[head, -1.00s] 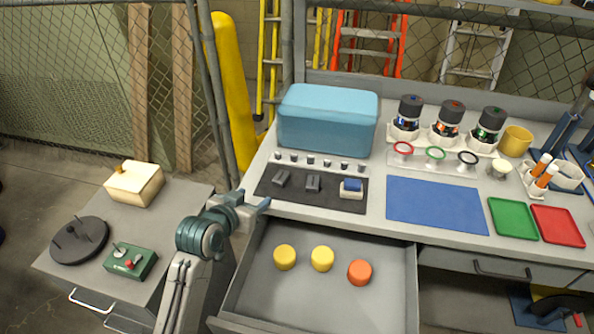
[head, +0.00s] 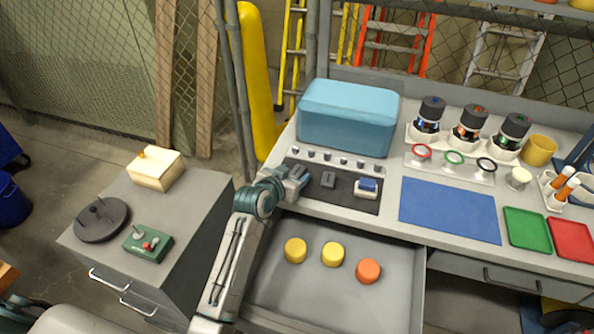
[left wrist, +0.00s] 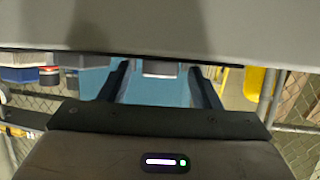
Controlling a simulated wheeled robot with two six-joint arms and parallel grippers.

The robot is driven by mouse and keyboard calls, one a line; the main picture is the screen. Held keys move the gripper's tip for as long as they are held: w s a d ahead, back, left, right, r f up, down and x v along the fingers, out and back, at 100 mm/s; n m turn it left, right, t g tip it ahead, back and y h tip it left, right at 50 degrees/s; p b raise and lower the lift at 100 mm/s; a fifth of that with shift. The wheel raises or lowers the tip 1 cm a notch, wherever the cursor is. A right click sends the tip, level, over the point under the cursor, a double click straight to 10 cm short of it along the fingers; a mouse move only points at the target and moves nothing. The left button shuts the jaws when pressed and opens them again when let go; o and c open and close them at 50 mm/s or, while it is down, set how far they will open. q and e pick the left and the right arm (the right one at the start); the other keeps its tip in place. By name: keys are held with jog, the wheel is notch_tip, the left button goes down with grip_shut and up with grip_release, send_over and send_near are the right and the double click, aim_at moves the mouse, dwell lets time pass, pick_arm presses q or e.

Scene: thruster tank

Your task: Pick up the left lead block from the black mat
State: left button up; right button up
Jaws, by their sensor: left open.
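The black mat (head: 345,200) lies on the bench with two dark grey lead blocks on its left half. The right lead block (head: 328,180) stands clear. My left gripper (head: 296,178) is at the mat's left end, at the left lead block, and largely covers it in the head view. In the left wrist view, the open fingers stand apart with a small grey block (left wrist: 160,69), apparently the left lead block, showing between them. Contact cannot be told. My right gripper is not in view.
A blue-topped white item (head: 366,188) sits at the mat's right. Several small knobs (head: 327,157) line its back edge, before a large blue box (head: 348,118). An open drawer (head: 300,290) with yellow and orange pucks lies below. A blue mat (head: 450,210) is to the right.

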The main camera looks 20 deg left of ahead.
pick_arm(q)
jog(key=shift+w+d+f, duration=0.1)
jog(key=shift+w, duration=0.05)
grip_shut()
jog(key=shift+r, duration=0.2)
